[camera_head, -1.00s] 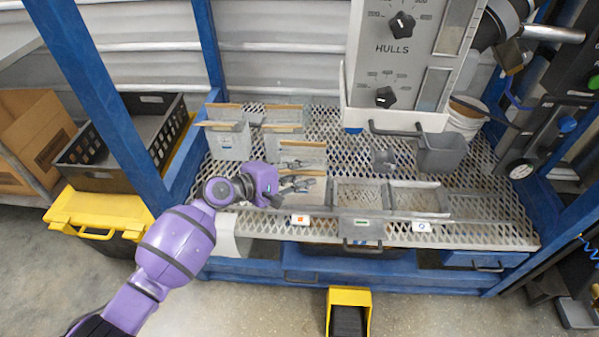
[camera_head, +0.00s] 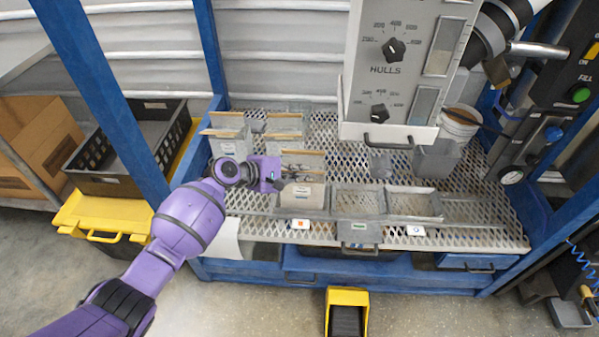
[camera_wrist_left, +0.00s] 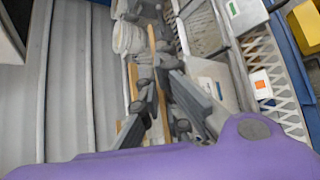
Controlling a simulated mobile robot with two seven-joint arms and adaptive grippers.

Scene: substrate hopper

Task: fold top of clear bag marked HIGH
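Several clear bags with tan top edges stand on the mesh bench; their print is too small to read, so I cannot tell which says HIGH. The front bag (camera_head: 303,197) stands upright, with another bag (camera_head: 302,160) just behind it. My left gripper (camera_head: 286,181) is at the upper left of the front bag, its fingertips partly hidden around its top edge. In the left wrist view my left gripper (camera_wrist_left: 154,64) has its fingers apart, with a tan bag edge (camera_wrist_left: 163,112) showing between them. I cannot tell if they touch it. My right gripper is not in view.
Two more bags (camera_head: 228,135) and (camera_head: 285,123) stand behind at the left. Open mesh trays (camera_head: 413,203) sit right of the front bag. The hulls hopper (camera_head: 391,127) hangs over the bench. A blue post (camera_head: 108,105) stands near my left arm.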

